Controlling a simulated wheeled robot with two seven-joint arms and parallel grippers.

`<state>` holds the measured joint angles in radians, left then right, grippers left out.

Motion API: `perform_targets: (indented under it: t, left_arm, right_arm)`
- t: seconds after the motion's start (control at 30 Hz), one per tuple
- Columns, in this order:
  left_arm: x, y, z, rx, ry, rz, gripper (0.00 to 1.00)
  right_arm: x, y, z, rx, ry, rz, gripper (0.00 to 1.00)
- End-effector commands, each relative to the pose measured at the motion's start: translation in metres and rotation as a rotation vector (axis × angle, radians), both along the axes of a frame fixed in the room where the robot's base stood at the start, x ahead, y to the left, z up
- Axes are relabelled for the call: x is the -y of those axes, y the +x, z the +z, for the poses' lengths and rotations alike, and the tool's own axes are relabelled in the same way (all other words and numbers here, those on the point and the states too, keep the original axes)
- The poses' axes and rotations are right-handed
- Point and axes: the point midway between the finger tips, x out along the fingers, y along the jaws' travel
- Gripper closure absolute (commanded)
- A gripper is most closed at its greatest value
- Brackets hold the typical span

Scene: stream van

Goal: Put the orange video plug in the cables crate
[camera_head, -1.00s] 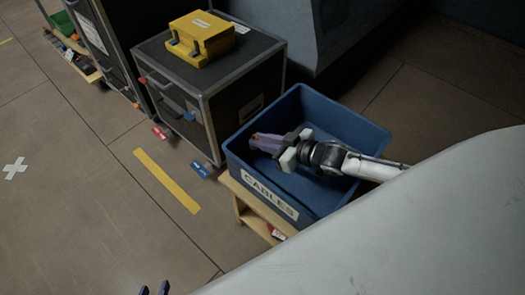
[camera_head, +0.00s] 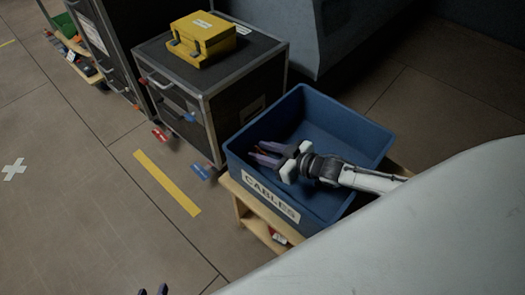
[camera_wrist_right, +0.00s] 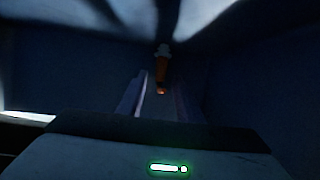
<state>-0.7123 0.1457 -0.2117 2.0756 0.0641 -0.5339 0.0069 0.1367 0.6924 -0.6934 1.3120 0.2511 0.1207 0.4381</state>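The blue cables crate (camera_head: 335,128) with its "CABLES" label stands on a low wooden stand. My right gripper (camera_head: 256,151) reaches down into the crate, its purple fingers spread apart. In the right wrist view the orange video plug (camera_wrist_right: 162,70) shows beyond and between the open fingers (camera_wrist_right: 158,100), inside the dark blue walls. It looks clear of both fingers; whether it rests on the crate floor cannot be told. In the head view the plug is not visible.
A black flight case (camera_head: 245,75) with a yellow box (camera_head: 203,38) on top stands left of the crate. The wooden stand (camera_head: 256,224) is under the crate.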

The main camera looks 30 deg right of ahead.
Motion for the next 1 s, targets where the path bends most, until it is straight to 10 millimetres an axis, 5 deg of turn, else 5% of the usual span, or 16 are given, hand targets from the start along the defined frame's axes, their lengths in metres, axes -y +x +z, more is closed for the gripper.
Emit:
perform_targets:
  t: [0.3, 0.7, 1.0]
  left_arm:
    - [0.000, -0.001, 0.004, -0.001, 0.002, -0.002, 0.69]
    - [-0.002, -0.005, 0.012, -0.018, 0.018, -0.007, 0.69]
    - [-0.001, -0.002, 0.015, -0.011, 0.016, -0.005, 0.69]
  right_arm:
    - [0.001, -0.002, 0.005, -0.001, 0.000, 0.000, 0.68]
    - [0.024, -0.054, 0.028, -0.003, 0.000, -0.001, 0.68]
    - [0.029, -0.063, 0.032, 0.000, 0.000, 0.000, 0.68]
